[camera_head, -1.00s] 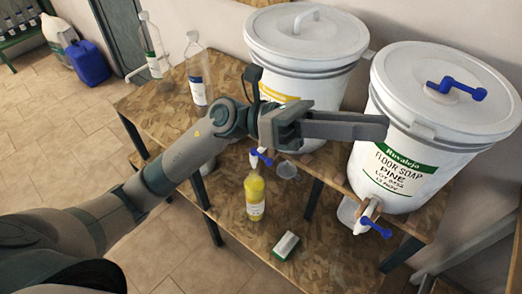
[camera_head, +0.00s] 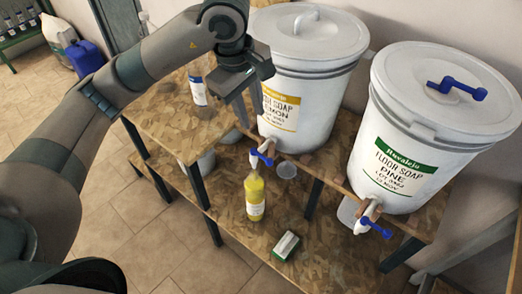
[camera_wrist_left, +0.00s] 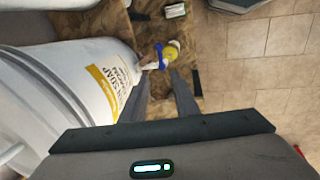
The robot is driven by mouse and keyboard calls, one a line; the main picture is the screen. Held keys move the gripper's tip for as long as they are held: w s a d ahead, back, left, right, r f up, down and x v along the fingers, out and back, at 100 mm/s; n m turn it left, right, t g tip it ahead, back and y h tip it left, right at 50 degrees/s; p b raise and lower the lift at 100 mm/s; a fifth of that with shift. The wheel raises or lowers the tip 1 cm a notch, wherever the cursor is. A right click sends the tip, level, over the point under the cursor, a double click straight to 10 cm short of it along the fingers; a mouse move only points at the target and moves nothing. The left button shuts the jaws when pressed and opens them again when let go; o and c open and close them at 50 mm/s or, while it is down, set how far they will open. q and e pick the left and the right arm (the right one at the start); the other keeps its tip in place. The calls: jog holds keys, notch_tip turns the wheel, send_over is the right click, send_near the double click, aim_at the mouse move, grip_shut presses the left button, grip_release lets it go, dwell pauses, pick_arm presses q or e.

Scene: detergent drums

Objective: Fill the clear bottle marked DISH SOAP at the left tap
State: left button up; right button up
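A bottle (camera_head: 255,197) filled with yellow stands upright on the lower shelf beneath the left tap (camera_head: 256,160); its label is too small to read. It also shows in the wrist view (camera_wrist_left: 171,50). The left tap has a blue lever (camera_head: 265,157) and belongs to the left white drum (camera_head: 320,85), whose yellow-banded label reads SOAP LEMON. A clear bottle with a blue label (camera_head: 197,92) stands on the upper shelf, partly behind my arm. My left gripper (camera_head: 242,112) is open and empty, in front of the left drum, above and left of the tap. My right gripper is out of view.
A right drum (camera_head: 385,130), labelled FLOOR SOAP PINE, has its own blue-lever tap (camera_head: 375,227); a blue tool (camera_head: 457,90) lies on its lid.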

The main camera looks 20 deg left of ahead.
pick_arm(q)
jog(key=shift+f, duration=0.1)
dwell(0.3)
jog(key=p, duration=0.1)
send_near(262, 156)
jog(key=f+p, duration=0.1)
jog(key=f, duration=0.1)
jog(key=f+p, duration=0.1)
jog(key=w+f+p, duration=0.1)
jog(key=f, duration=0.1)
jog(key=shift+d+f, duration=0.25)
jog(key=shift+f, duration=0.1)
jog(key=shift+w+f+p, duration=0.1)
jog(key=shift+f+p, duration=0.3)
jog(key=shift+f, duration=0.4)
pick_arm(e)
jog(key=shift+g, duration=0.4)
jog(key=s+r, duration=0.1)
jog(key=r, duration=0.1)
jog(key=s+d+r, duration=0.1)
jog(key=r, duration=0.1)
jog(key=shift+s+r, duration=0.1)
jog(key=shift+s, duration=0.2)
pick_arm(q)
grip_shut()
